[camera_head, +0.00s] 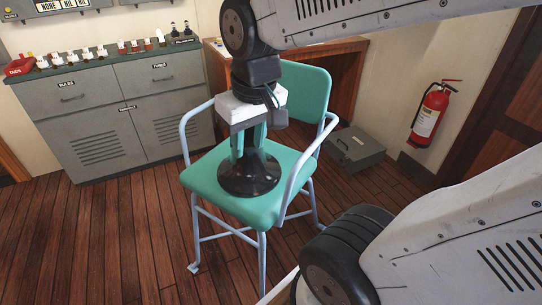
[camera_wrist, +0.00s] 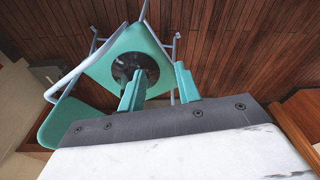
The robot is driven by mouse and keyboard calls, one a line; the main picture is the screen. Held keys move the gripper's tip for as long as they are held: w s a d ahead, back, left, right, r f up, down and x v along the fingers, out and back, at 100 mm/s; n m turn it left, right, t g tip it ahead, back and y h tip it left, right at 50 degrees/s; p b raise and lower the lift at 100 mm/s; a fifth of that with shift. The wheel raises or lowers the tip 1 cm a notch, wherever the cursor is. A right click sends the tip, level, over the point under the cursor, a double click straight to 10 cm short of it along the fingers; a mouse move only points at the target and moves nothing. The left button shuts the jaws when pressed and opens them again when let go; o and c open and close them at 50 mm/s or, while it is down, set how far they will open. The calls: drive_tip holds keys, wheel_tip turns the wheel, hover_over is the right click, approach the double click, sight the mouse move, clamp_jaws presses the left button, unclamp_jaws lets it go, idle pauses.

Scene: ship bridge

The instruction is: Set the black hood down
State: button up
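The black hood (camera_head: 248,178) is a round, dark, glossy piece with a wide base. It rests upright on the teal seat (camera_head: 205,176) of a chair with pale blue metal legs. My gripper (camera_head: 249,148) points down just above the hood, with its two teal fingers apart. In the wrist view the fingers of my gripper (camera_wrist: 160,70) are spread, and nothing shows clamped between them. The hood (camera_wrist: 124,64) lies beyond them on the seat, partly covered by the left finger. Whether the fingertips touch it is unclear.
The chair's armrests (camera_head: 305,160) rise on both sides of my gripper, and its backrest (camera_head: 306,90) stands behind. A grey cabinet (camera_head: 90,120) is at the left, a grey box (camera_head: 354,148) on the floor behind, and a red fire extinguisher (camera_head: 430,115) on the right wall.

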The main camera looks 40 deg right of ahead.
drive_tip(key=s+a, duration=0.1)
drive_tip(key=s, duration=0.6)
drive_tip(key=shift+s+r+n+g, duration=0.3)
drive_tip(key=shift+r+g, duration=0.1)
drive_tip(key=shift+a, duration=0.15)
